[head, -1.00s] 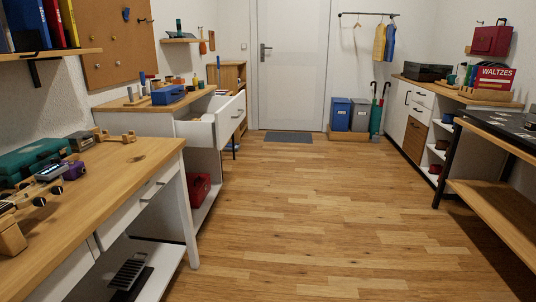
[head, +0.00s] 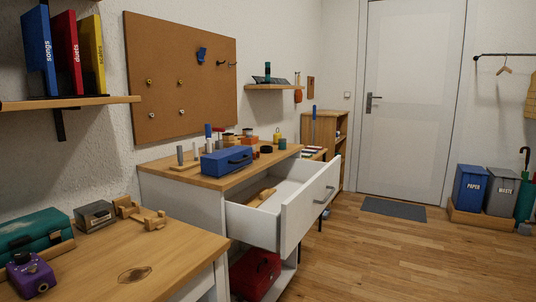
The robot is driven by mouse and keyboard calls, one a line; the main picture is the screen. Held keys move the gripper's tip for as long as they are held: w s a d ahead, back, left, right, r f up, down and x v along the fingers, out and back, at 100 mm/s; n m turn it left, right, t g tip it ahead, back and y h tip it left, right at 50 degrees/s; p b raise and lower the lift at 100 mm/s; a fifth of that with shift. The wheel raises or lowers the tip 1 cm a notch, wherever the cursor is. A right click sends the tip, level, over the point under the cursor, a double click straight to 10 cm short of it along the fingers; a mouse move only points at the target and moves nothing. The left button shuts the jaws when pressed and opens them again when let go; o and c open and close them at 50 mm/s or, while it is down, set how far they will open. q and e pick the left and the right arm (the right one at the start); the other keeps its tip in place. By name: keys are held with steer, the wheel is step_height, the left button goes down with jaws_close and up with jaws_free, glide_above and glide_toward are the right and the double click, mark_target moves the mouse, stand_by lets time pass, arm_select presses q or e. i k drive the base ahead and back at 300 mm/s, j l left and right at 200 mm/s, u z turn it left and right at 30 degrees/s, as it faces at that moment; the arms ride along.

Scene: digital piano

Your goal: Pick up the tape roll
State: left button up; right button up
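I cannot pick out the tape roll for certain. A small dark round thing (head: 266,149) lies on the counter behind the blue toolbox (head: 226,161), and it may be a roll. Other small items, some orange and some black, stand close around it and are too small to tell apart. The counter (head: 208,182) has a wooden top and stands left of the middle. Neither of my grippers is in view.
The white drawer (head: 310,204) below the counter is pulled out over the floor, with a wooden item inside. A red box (head: 255,274) sits on the lower shelf. A workbench (head: 175,262) is in the left foreground. The floor (head: 400,260) at right is clear.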

mark_target(266, 149)
steer(key=u, duration=0.4)
steer(key=i+l+u, duration=0.15)
steer(key=u, duration=0.2)
steer(key=l+u, duration=0.15)
steer(key=u, duration=0.25)
steer(key=i+l+u, duration=0.15)
steer(key=l+u, duration=0.2)
steer(key=l, duration=0.25)
steer(key=i+l+u, duration=0.1)
steer(key=l+u, duration=0.2)
steer(key=l, duration=0.3)
steer(key=l+u, duration=0.35)
steer(key=l, duration=0.25)
